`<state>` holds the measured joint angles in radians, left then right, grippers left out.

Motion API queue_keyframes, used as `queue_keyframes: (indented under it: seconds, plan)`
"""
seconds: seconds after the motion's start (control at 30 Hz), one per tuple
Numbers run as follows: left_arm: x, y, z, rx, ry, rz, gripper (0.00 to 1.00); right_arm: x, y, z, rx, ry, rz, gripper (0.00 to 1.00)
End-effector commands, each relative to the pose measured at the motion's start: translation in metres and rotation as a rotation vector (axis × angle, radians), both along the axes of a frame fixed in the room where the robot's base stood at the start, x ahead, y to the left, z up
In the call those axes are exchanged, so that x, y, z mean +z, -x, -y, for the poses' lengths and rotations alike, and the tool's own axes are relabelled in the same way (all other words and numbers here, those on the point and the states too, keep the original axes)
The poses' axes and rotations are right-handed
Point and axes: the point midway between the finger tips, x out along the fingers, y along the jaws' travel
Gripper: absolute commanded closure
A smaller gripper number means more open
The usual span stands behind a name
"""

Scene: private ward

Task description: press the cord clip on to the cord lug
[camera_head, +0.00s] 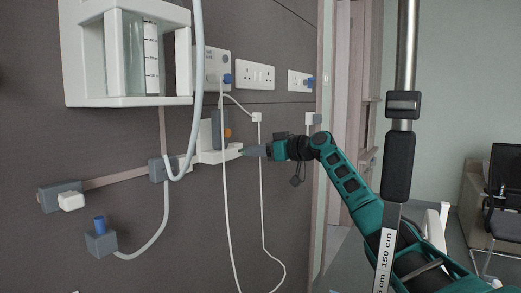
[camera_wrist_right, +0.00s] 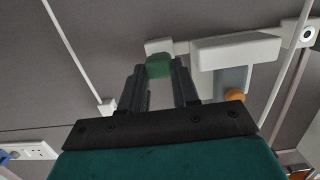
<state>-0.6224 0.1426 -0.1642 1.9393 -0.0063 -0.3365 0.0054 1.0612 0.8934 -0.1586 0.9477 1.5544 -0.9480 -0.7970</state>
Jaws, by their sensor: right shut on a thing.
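My right gripper (camera_head: 247,151) reaches in from the right to the wall rail. In the right wrist view its two fingers (camera_wrist_right: 160,80) are shut on a small green piece, which I take for the cord clip (camera_wrist_right: 158,66). A small white block (camera_wrist_right: 157,46), perhaps the cord lug, shows just beyond the clip; I cannot tell whether they touch. My left gripper is not in view.
A white cord (camera_head: 223,200) hangs close to the bracket and another (camera_head: 262,190) loops behind. Wall sockets (camera_head: 255,76) sit above. A white-framed canister (camera_head: 125,55) and a tube (camera_head: 198,100) are at left. A metal pole (camera_head: 406,50) stands before my right arm.

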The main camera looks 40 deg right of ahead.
Motion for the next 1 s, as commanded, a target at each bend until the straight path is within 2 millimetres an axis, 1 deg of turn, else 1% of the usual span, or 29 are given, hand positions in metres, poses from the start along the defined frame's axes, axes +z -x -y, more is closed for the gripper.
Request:
queue_keyframes:
  seconds: [0.27,0.63,0.9,0.93,1.0]
  plan:
    - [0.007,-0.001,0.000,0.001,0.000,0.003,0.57,0.002,-0.006,-0.002,-0.001,0.000,0.002,1.00]
    - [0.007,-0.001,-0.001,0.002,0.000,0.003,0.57,0.001,-0.007,-0.002,-0.001,0.000,0.001,1.00]
    - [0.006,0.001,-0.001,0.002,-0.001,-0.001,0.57,0.001,-0.015,-0.003,-0.002,-0.003,0.003,1.00]
    - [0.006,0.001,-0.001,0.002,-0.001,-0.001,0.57,0.001,-0.014,-0.003,-0.003,-0.002,0.004,0.67]
    - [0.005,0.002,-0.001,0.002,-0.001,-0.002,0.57,0.001,-0.014,-0.003,-0.003,-0.001,0.003,0.60]
